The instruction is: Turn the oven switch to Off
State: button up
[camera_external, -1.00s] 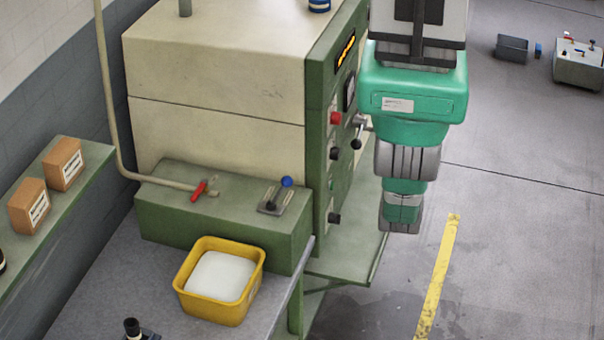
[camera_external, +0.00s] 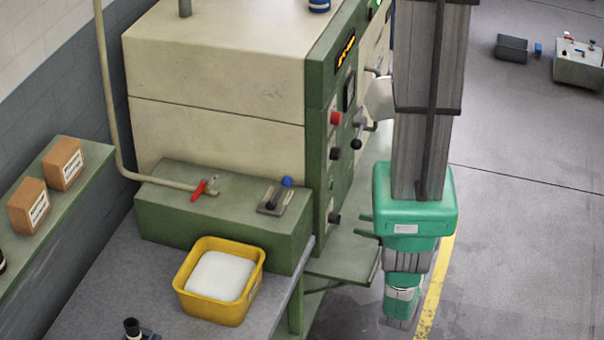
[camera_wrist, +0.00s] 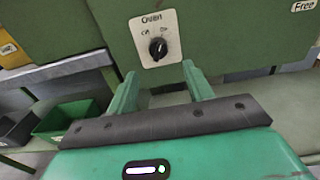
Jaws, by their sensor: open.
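The oven switch (camera_wrist: 157,48) is a round black knob on a cream plate labelled "Oven", fixed to a green panel, in the upper middle of the wrist view. The position words beside it are too small to read surely, and I cannot tell its setting. In the external view the low black knob (camera_external: 335,218) on the green panel appears to be this switch. My gripper (camera_wrist: 159,70) is open and empty. Its two green fingers point at the panel, one on each side below the switch, apart from it. In the external view my gripper (camera_external: 367,226) is right of the panel.
Other black knobs, a red button (camera_external: 335,118) and a lever (camera_external: 357,130) sit higher on the panel. A green shelf (camera_external: 345,260) juts out below. A yellow tub (camera_external: 220,310) stands on the bench at left. Open floor lies to the right.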

aim_at(335, 219)
jog(key=b+x, duration=0.2)
jog(key=x, duration=0.5)
jog(key=shift+a, duration=0.4)
jog(key=shift+r, duration=0.1)
jog(key=c, duration=1)
